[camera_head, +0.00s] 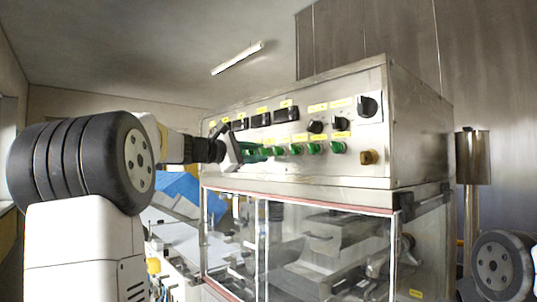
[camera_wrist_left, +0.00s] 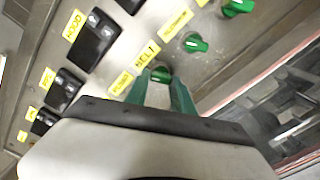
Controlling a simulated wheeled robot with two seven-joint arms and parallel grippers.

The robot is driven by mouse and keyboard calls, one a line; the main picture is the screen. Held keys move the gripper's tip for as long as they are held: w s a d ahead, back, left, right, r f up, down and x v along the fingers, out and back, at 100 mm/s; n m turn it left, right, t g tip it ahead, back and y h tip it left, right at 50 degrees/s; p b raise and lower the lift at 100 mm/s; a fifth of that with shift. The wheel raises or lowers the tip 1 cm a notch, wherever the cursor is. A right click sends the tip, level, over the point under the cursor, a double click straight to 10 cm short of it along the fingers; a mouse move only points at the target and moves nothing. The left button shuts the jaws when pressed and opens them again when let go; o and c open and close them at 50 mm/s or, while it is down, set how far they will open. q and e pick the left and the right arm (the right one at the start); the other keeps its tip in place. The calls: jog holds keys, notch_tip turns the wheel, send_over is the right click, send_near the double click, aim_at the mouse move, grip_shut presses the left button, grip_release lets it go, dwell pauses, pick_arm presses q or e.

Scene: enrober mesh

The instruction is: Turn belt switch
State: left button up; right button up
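The control panel (camera_head: 335,160) carries a row of green rotary switches, one of them here (camera_head: 313,148). My left gripper (camera_head: 256,153) reaches the left end of this row. In the left wrist view, its two green fingers (camera_wrist_left: 160,92) stand apart, one on each side of a green switch (camera_wrist_left: 161,75). A small gap seems to show between the switch and each finger, and contact cannot be made out. A yellow label (camera_wrist_left: 147,52) sits just above that switch, but its text is not clearly readable. My right gripper is out of view.
More green switches (camera_wrist_left: 195,43) lie close beside the gripper. A glazed enclosure (camera_head: 330,240) stands below the panel.

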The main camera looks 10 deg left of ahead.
pick_arm(q)
jog(key=o, duration=0.4)
jog(key=shift+c, duration=0.2)
jog(key=v, duration=0.7)
jog(key=shift+s+a, duration=0.25)
jog(key=shift+s, duration=0.1)
